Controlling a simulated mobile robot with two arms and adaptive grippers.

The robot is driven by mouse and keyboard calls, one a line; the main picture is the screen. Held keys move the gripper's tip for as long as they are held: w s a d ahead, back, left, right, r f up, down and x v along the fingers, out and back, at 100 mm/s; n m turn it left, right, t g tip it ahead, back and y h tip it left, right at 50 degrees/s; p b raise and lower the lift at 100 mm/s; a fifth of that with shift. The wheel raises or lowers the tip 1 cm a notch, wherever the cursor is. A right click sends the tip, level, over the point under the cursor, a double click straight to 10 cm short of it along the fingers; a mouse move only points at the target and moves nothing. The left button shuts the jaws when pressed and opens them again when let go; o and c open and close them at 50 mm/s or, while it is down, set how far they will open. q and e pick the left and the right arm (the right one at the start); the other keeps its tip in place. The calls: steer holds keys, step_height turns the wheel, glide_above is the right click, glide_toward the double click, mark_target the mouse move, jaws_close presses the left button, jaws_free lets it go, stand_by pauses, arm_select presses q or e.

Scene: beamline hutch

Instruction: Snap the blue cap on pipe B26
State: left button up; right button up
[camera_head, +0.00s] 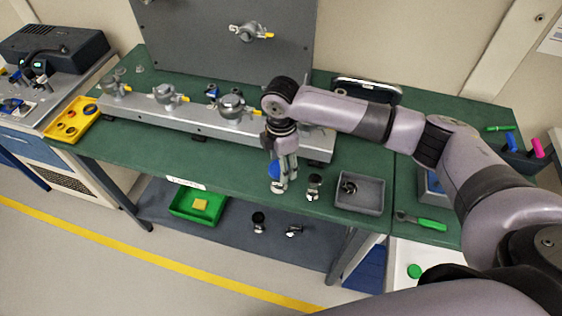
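My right gripper (280,187) hangs fingers-down over the front part of the green bench, left of a small grey tray. A blue cap (275,169) shows between its fingers, and they appear closed on it. Several grey pipe fittings, among them one at the left (166,95) and one near my arm (232,104), stand on a long metal rail (190,117) behind the gripper. No B26 marking is readable, so I cannot tell which is that pipe. My arm hides part of the rail's right end. My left gripper is out of view.
A small cylindrical part (314,187) stands just right of the gripper. The grey tray (360,193) holds a dark ring-like part. A green-handled tool (428,223) lies farther right. A yellow tray (72,122) is at the left; a green bin (198,205) sits on the lower shelf.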

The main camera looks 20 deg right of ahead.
steer(key=shift+o, duration=0.9)
